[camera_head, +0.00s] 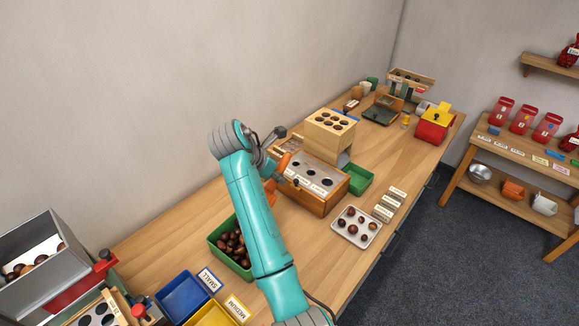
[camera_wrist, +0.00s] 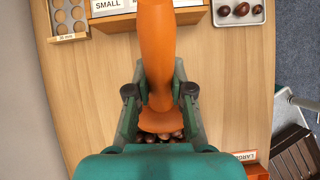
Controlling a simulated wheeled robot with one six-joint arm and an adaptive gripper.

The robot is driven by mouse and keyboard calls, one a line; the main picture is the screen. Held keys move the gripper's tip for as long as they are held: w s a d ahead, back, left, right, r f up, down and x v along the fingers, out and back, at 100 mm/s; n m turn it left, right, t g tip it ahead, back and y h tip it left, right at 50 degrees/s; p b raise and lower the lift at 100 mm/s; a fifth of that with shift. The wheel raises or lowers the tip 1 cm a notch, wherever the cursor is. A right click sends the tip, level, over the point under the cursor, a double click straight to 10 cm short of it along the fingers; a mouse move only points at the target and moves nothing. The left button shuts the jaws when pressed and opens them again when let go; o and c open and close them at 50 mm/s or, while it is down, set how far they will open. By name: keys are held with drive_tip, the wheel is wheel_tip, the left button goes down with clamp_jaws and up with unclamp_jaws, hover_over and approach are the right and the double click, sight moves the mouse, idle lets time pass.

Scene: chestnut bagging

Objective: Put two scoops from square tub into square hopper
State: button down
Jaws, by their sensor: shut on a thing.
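My gripper (camera_wrist: 160,95) is shut on the handle of an orange scoop (camera_wrist: 155,45). The scoop's wider end shows below the jaws, with several brown chestnuts (camera_wrist: 165,137) beside it; I cannot tell whether they lie in the scoop. In the head view my gripper (camera_head: 273,170) is above the table, by the wooden box with round holes, and partly hidden by my arm. A green tub (camera_head: 214,243) of chestnuts stands beside my arm, partly covered by it. A grey metal square hopper (camera_head: 40,285) with chestnuts inside stands at the left edge.
A blue tray (camera_head: 183,297) and a yellow tray (camera_head: 212,316) stand at the front. A metal tray of chestnuts (camera_head: 343,238) lies right of the wooden box (camera_head: 318,205). An empty green tray (camera_head: 358,180) stands behind it. A side table (camera_head: 510,165) is at the right.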

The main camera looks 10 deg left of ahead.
drive_tip(key=shift+w+d+f, duration=0.15)
drive_tip(key=shift+f, duration=0.05)
drive_tip(key=shift+t, duration=0.3)
drive_tip(key=shift+s+a+f, duration=0.4)
drive_tip(key=shift+s+f, duration=0.2)
drive_tip(key=shift+f, duration=0.7)
drive_tip(key=shift+s+a+f, duration=0.35)
drive_tip(key=shift+s+f, duration=0.2)
drive_tip(key=shift+f, duration=0.7)
drive_tip(key=shift+s+a+f, duration=0.4)
drive_tip(key=shift+s+f, duration=0.2)
drive_tip(key=shift+f, duration=0.7)
drive_tip(key=shift+s+a+f+g, duration=0.35)
drive_tip(key=shift+s+a+f, duration=0.15)
drive_tip(key=shift+s, duration=0.2)
drive_tip(key=shift+s+a+f+g, duration=0.35)
drive_tip(key=shift+s+a+f, duration=0.15)
drive_tip(key=shift+s, duration=0.15)
drive_tip(key=g+y, duration=0.3)
drive_tip(key=g, duration=0.1)
drive_tip(key=shift+w+d+g+y, duration=0.1)
drive_tip(key=shift+g+y, duration=0.2)
drive_tip(key=shift+w+d+r+g+y, duration=0.2)
drive_tip(key=shift+w+g+y, duration=0.15)
drive_tip(key=shift+g, duration=0.25)
drive_tip(key=shift+w+d+r+g+y, duration=0.15)
drive_tip(key=shift+w+d+g+y, duration=0.1)
drive_tip(key=shift+g+y, duration=0.3)
